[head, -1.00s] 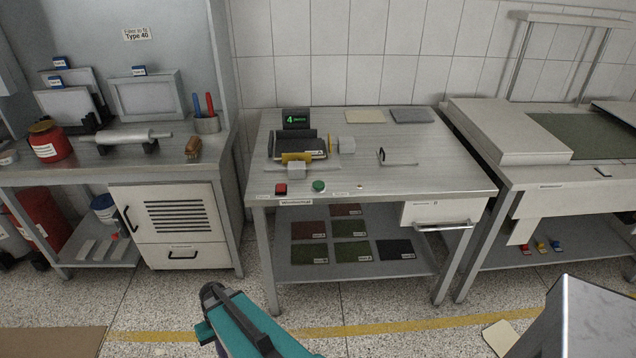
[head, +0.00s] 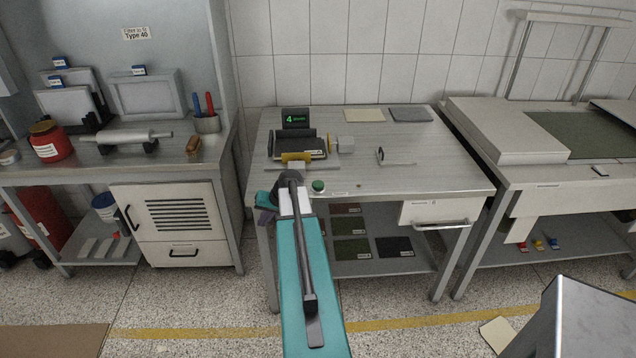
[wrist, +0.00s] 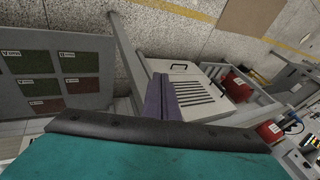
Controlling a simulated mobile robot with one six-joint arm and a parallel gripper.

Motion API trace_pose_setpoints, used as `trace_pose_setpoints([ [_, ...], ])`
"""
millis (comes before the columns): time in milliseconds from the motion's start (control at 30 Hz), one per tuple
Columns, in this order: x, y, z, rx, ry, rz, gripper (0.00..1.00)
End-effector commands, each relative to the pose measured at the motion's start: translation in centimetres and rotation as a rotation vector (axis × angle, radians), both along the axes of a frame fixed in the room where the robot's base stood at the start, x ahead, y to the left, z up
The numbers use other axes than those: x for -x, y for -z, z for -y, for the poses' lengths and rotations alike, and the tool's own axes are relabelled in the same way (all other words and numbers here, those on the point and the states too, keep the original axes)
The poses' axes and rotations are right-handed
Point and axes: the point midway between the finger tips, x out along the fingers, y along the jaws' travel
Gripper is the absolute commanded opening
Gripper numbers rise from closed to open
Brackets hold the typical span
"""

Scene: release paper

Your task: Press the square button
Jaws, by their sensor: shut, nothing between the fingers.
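The red square button, which showed at the front left of the middle table in the earlier head view, is now hidden behind my arm. The round green button (head: 318,187) shows just right of my wrist on the table's front strip. My gripper (head: 264,216) is at the table's front left corner, in front of the spot where the red button was. In the wrist view, its purple fingers (wrist: 160,99) are shut together with nothing between them. I cannot tell whether they touch anything.
The middle table (head: 440,172) carries a roller device (head: 310,152) with a small display (head: 296,118) behind my wrist. A lower shelf (head: 400,264) holds dark sample sheets. A cabinet (head: 180,225) stands left. The table's right half is mostly clear.

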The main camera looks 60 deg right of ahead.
Motion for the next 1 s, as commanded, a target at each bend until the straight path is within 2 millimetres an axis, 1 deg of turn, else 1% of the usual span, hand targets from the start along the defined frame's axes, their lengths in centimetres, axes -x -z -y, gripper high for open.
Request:
trace_pose_setpoints([
  [33, 0.4, -1.7, 2.3, 0.010, 0.028, 0.024, 0.00],
  [67, 0.6, -2.5, 3.3, 0.016, 0.042, 0.038, 0.00],
  [100, 1.0, -3.7, 4.7, 0.025, 0.060, 0.055, 0.00],
  [267, 2.9, -8.1, 10.1, 0.058, 0.129, 0.120, 0.00],
  [300, 3.5, -9.3, 11.5, 0.068, 0.147, 0.136, 0.00],
  [367, 4.4, -10.9, 13.4, 0.081, 0.174, 0.159, 0.00],
  [400, 5.1, -12.1, 14.6, 0.090, 0.191, 0.174, 0.00],
  [500, 6.7, -14.6, 17.4, 0.112, 0.228, 0.208, 0.00],
  [600, 8.2, -16.6, 19.5, 0.129, 0.257, 0.234, 0.00],
  [700, 9.2, -18.0, 20.8, 0.142, 0.276, 0.251, 0.00],
  [833, 9.8, -18.7, 21.6, 0.149, 0.288, 0.263, 0.00],
  [1000, 9.9, -18.8, 21.6, 0.150, 0.289, 0.264, 0.00],
])
